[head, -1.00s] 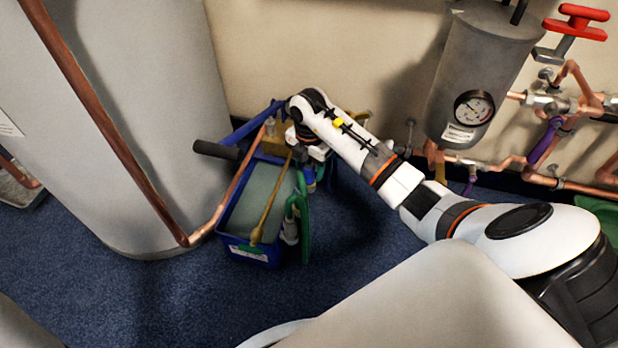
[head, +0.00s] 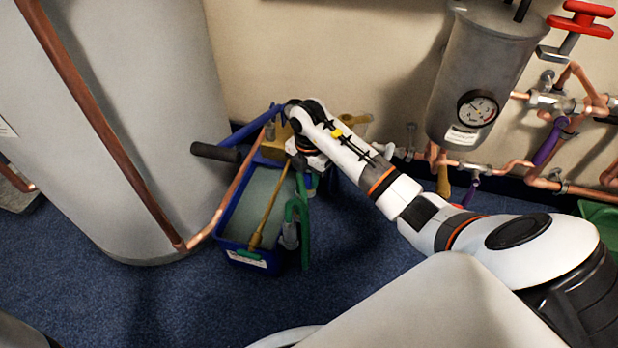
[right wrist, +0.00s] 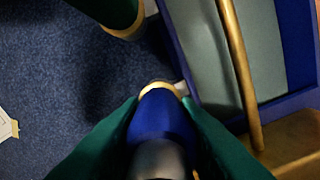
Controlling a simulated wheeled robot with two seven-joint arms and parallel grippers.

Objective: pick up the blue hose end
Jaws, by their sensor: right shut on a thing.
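The blue hose end (right wrist: 160,118) sits in the middle of the right wrist view, with a brass-coloured ring at its tip. My right gripper (right wrist: 160,102) has its two dark green fingers on either side of it and is shut on it. In the head view my right gripper (head: 312,176) points down at the right side of the blue crate, and its fingers and the hose end are mostly hidden by the wrist. My left gripper is not in view.
The blue crate (head: 228,243) stands on the carpet with a wooden-coloured rod (head: 268,215) across it. Green hose (head: 304,235) hangs at its right side. A copper pipe (head: 240,186) and a large grey cylinder (head: 150,130) are at left. Carpet right of the crate is clear.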

